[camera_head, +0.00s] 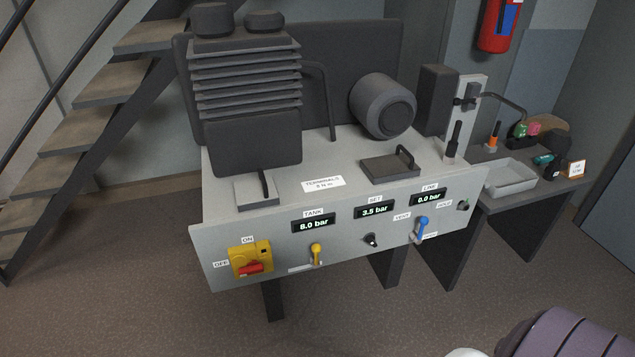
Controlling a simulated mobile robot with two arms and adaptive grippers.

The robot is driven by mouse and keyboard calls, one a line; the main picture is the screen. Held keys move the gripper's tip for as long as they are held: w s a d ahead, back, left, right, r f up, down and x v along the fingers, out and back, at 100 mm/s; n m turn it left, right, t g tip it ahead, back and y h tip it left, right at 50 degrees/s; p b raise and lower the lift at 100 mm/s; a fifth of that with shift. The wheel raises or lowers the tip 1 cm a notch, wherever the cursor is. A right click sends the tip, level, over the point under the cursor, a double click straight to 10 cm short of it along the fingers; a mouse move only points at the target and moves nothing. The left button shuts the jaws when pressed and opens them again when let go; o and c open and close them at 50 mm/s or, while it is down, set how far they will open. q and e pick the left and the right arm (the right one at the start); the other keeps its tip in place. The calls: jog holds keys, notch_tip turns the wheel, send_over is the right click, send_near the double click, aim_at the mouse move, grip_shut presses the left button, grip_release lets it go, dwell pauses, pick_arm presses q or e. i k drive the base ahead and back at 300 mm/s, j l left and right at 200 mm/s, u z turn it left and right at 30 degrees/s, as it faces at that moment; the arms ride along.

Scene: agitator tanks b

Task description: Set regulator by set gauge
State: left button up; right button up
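The set gauge (374,210) on the front panel of the grey machine bench reads 3.5 bar. A small dark knob (371,241) sits just below it and looks like the regulator; its angle is too small to read. The tank gauge (313,224) on the left reads 8.0 bar. The line gauge (428,198) on the right reads 0.0 bar. Neither of my grippers shows in the head view. Part of what looks like my arm enters at the lower right, well apart from the panel.
The panel also carries a red switch handle (250,269) on a yellow plate, a yellow lever (316,253), a blue lever (421,230) and a small knob (463,205). A side table with a grey tray (511,179) stands right. The floor before the panel is clear.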

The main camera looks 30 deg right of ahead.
aim_at(370, 239)
jog(key=z, duration=1.5)
jog(key=i+l+z, duration=0.55)
jog(key=z, duration=0.15)
jog(key=i+z, duration=0.35)
jog(key=i, duration=0.15)
jog(key=u, duration=1.3)
